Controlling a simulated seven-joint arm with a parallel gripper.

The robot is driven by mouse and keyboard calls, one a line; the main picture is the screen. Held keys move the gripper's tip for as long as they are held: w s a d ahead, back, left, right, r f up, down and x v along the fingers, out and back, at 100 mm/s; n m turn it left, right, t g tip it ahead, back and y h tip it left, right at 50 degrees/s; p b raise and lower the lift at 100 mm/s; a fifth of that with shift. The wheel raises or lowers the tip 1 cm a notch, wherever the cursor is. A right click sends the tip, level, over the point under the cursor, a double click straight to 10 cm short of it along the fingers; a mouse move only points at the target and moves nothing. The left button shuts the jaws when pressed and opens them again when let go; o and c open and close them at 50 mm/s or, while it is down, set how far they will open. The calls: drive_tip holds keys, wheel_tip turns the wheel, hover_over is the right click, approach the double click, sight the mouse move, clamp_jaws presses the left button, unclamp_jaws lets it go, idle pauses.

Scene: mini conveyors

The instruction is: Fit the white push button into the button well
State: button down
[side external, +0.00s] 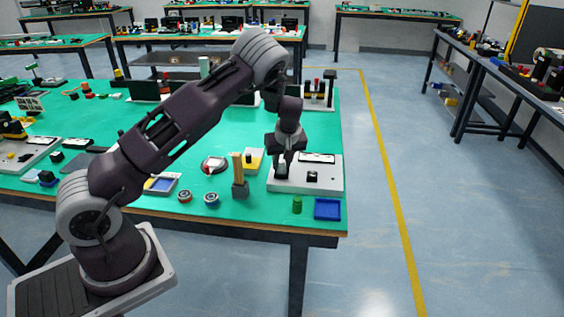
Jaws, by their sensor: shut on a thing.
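My gripper (283,168) points down over the left part of a white panel box (325,187) near the right end of the green table. It is shut on a small light piece, which I take to be the white push button; the fingers cover most of it. The button well is not clearly visible; the gripper hides that part of the panel. I cannot tell whether the piece is touching the panel or just above it. The box top also carries a dark-framed white display (317,157) and a black block (312,176).
A blue tray (327,209) and a green cylinder (297,205) stand in front of the box. A dark holder with tall wooden sticks (238,170) stands to its left. Round parts (211,199) lie near the front edge. Bare green tabletop lies between the items.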

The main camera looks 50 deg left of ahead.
drive_tip(key=c, duration=1.2)
unclamp_jaws()
drive_tip(key=shift+f, duration=0.1)
drive_tip(key=shift+o, duration=0.2)
drive_tip(key=v, duration=1.2)
drive_tip(key=s+d+r+m+t+h, duration=0.2)
drive_tip(key=s+d+r+m+h, duration=0.35)
drive_tip(key=s+d+r, duration=0.9)
drive_tip(key=s+d+r+m+t, duration=0.1)
drive_tip(key=s+m, duration=0.3)
drive_tip(key=s, duration=0.4)
drive_tip(key=s+d+r+m+y, duration=0.1)
drive_tip(key=s+m, duration=0.3)
drive_tip(key=s, duration=0.5)
drive_tip(key=shift+s+d+t, duration=0.35)
drive_tip(key=shift+d+t, duration=0.05)
drive_tip(key=shift+d, duration=0.45)
